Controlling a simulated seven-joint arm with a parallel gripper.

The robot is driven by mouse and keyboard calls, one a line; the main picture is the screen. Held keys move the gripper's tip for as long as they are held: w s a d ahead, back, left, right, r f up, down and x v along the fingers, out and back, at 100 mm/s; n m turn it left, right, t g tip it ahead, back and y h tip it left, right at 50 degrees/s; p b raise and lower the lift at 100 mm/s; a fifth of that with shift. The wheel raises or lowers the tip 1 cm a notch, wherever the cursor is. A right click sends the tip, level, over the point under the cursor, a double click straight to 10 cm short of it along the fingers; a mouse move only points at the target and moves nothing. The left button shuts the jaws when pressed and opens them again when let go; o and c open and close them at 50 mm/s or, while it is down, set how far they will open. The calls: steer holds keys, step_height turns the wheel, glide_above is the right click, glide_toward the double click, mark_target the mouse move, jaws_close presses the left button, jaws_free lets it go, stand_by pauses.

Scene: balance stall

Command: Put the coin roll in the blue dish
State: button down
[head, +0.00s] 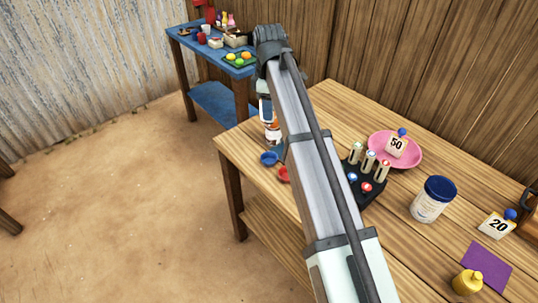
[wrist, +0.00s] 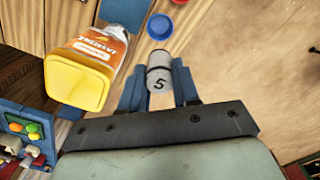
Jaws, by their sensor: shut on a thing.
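The coin roll (wrist: 159,80) is a grey cylinder with a pale band and a "5" on it. In the wrist view my gripper (wrist: 158,90) is shut on it, with a blue finger on each side. The blue dish (wrist: 160,25) is small and round, and shows beyond the roll, apart from it in the picture. In the head view the blue dish (head: 268,158) sits near the left end of the wooden table. My arm hides most of my gripper there, and I cannot make out the held roll.
A red dish (head: 283,175) is beside the blue dish. A bottle with an orange label (wrist: 98,62) is close to my gripper's left. A black rack (head: 371,190) with several rolls, a pink plate (head: 411,157) and a blue-lidded tub (head: 430,207) stand farther right.

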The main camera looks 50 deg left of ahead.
mark_target(269, 122)
step_height(269, 122, down, 17)
steer(key=shift+f, duration=0.2)
stand_by(0.5)
steer(key=shift+f, duration=0.1)
steer(key=c, duration=0.8)
jaws_free()
step_height(269, 122, up, 12)
steer(key=shift+r, duration=0.15)
stand_by(0.4)
